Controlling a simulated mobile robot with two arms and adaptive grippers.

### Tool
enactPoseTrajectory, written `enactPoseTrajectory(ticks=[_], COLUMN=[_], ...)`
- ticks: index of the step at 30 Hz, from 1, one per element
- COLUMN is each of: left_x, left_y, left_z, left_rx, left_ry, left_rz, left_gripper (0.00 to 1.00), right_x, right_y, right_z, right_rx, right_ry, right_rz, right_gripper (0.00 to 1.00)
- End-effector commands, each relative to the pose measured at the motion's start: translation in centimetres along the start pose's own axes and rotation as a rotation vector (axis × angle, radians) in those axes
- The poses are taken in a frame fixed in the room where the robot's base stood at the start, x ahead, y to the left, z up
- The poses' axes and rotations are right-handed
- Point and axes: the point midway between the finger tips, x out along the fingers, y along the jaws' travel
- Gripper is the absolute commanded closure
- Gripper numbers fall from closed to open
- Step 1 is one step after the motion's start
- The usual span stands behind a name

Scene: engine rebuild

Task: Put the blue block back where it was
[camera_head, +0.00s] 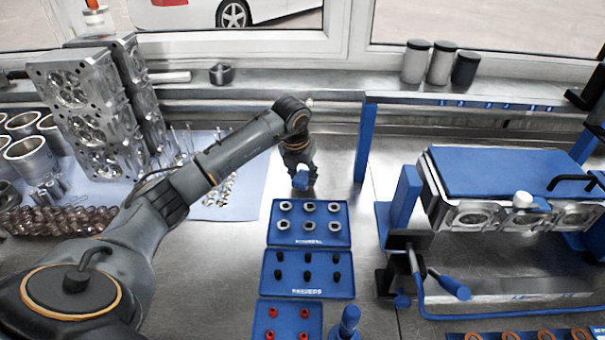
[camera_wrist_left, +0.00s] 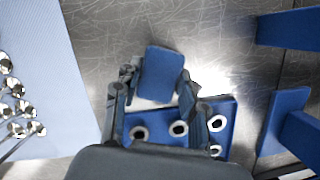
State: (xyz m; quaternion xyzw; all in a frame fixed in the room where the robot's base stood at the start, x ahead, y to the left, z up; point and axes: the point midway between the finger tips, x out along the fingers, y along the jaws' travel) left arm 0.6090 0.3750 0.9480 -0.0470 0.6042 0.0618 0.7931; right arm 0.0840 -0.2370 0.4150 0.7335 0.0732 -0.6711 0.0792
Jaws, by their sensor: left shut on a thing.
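The blue block (camera_head: 301,181) is held at the tip of my left gripper (camera_head: 300,172), just beyond the far edge of the upper blue tray. In the left wrist view the blue block (camera_wrist_left: 159,74) sits between the two fingers of the left gripper (camera_wrist_left: 155,88), which are shut on it. Whether the block touches the bench cannot be told. The upper blue tray (camera_head: 273,240) holds several silver rings. It also shows behind the fingers in the left wrist view (camera_wrist_left: 228,112), partly hidden. My right gripper is not in view.
A middle tray (camera_head: 268,286) with black parts and a front tray (camera_head: 262,310) with red parts lie nearer. A blue post (camera_head: 365,140) and the blue engine fixture (camera_head: 500,172) stand right. Valves lie on a pale blue mat (camera_head: 245,196) at left. Bare bench lies between.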

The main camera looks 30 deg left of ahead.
Motion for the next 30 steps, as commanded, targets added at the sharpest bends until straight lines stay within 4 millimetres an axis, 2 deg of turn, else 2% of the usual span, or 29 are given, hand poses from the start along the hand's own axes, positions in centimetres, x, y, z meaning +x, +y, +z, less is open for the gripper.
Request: enactPoseTrajectory(ticks=[1, 3, 14, 15, 18, 30], left_x=[0.3, 0.8, 1.4, 1.4, 1.3, 0.7], left_y=[0.0, 0.0, 0.0, 0.0, 0.0, 0.0], left_z=[-0.1, -0.2, -0.3, -0.3, -0.3, -0.2], left_rx=[-0.002, -0.002, -0.002, -0.002, -0.002, -0.002], left_ry=[0.001, -0.001, -0.003, -0.003, -0.003, -0.005], left_rz=[0.000, 0.000, 0.001, 0.001, 0.000, 0.000], left_gripper=[0.88, 0.88, 0.88, 0.55, 0.36, 0.36], right_x=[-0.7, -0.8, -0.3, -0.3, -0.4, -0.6], right_y=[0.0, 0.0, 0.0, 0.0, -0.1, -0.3], right_z=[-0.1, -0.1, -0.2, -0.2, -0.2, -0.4], right_rx=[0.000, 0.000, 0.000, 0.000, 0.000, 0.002], right_ry=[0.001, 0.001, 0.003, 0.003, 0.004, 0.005], right_rz=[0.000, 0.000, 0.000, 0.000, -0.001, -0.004], right_gripper=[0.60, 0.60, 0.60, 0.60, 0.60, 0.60])
